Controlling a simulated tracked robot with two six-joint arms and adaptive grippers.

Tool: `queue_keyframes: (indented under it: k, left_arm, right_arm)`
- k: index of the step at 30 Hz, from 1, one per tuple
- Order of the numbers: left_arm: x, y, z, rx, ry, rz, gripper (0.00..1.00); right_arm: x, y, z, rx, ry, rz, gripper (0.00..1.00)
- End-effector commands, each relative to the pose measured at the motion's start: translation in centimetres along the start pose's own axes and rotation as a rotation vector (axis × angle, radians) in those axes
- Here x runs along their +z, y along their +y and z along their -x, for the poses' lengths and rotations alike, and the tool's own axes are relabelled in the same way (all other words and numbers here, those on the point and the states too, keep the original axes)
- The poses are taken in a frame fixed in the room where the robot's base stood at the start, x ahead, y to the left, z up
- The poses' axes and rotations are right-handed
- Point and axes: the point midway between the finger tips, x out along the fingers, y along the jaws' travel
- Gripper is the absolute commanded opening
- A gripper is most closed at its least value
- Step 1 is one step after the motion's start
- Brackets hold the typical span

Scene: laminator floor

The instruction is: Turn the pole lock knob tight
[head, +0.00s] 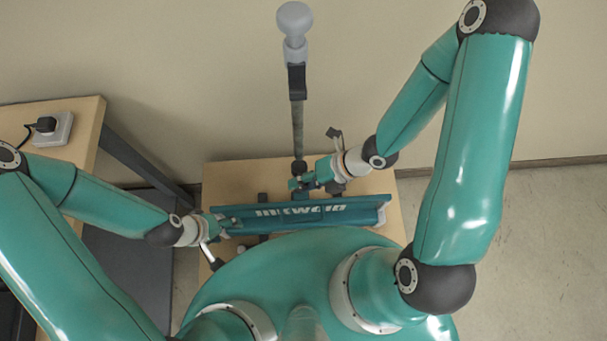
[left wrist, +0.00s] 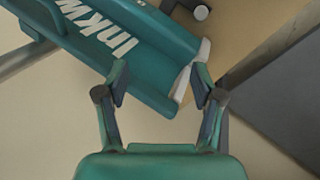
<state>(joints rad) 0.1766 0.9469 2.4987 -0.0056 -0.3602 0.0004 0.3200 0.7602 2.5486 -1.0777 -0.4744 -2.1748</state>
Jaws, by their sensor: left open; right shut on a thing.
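The upright pole (head: 298,128) rises behind the teal machine, with a dark collar (head: 299,167) near its foot. My right gripper (head: 296,184) is at the foot of the pole, just below this collar in the head view. It is shut on a small part there, which I take to be the pole lock knob; the fingers hide most of it. My left gripper (head: 228,221) is open at the left end of the machine. In the left wrist view its spread fingers (left wrist: 160,84) stand either side of the machine's white-capped end, with no visible grip on it.
The long teal machine with white lettering (head: 347,216) lies across a wooden table (head: 232,178). A light grey rounded head (head: 294,20) tops the pole. Another table (head: 84,122) with a socket block (head: 56,130) stands at left. Floor is clear at right.

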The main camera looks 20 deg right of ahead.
Motion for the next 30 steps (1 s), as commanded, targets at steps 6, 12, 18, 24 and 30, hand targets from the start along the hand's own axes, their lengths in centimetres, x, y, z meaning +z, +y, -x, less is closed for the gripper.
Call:
queue_keyframes:
  k: [6, 12, 18, 24, 30]
  left_arm:
    - [0.0, -0.4, -1.0, 0.000, 0.000, 0.000, 0.67]
    - [0.0, -0.5, -1.5, 0.000, 0.000, 0.000, 0.67]
    - [0.0, -0.6, -1.6, 0.000, 0.000, 0.000, 0.67]
    - [0.0, -0.6, -1.5, 0.000, 0.000, 0.000, 0.67]
    - [0.0, -0.6, -1.5, 0.000, 0.000, 0.000, 0.67]
  right_arm:
    - [0.1, -0.5, -0.1, 0.135, -0.005, -0.005, 0.00]
    - [0.2, -0.5, 0.0, 0.203, -0.005, -0.005, 0.00]
    - [0.1, -0.5, 0.1, 0.224, -0.003, -0.003, 0.00]
    - [0.1, -0.5, 0.1, 0.226, -0.003, -0.003, 0.00]
    - [0.1, -0.5, 0.1, 0.225, -0.003, -0.003, 0.00]
